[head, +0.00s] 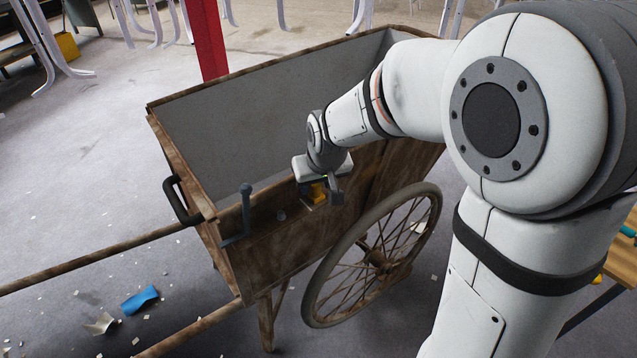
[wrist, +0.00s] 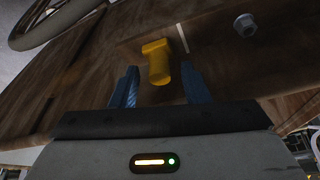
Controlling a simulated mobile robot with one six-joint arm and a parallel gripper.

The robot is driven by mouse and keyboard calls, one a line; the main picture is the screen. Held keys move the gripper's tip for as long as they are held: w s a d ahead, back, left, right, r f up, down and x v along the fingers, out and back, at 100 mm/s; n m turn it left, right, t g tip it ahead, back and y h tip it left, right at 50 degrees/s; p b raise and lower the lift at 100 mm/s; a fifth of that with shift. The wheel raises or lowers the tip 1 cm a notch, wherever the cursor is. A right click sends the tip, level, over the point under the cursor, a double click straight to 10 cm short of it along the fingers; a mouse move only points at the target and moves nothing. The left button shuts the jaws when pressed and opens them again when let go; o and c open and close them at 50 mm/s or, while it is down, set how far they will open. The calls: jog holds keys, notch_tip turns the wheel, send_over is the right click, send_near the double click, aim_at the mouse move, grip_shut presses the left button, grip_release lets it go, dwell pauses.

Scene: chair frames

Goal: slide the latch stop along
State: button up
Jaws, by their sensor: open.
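A yellow latch stop (wrist: 158,62) sits on the brown wooden side of a handcart. In the wrist view it is between the two blue fingers of my gripper (wrist: 158,88), with a gap visible on each side. My gripper is open around it. A white line (wrist: 183,38) is marked on the wood beside the stop in the wrist view. A bolt head (wrist: 245,23) stands on the wood to the right.
The wooden cart (head: 270,235) has a spoked wheel (head: 375,255) close to my gripper on the right. A grey lever (head: 245,210) and a black handle (head: 178,200) are at the cart's left end. A red post (head: 208,40) stands behind. Blue scrap (head: 140,299) lies on the floor.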

grip_shut()
dwell(0.3)
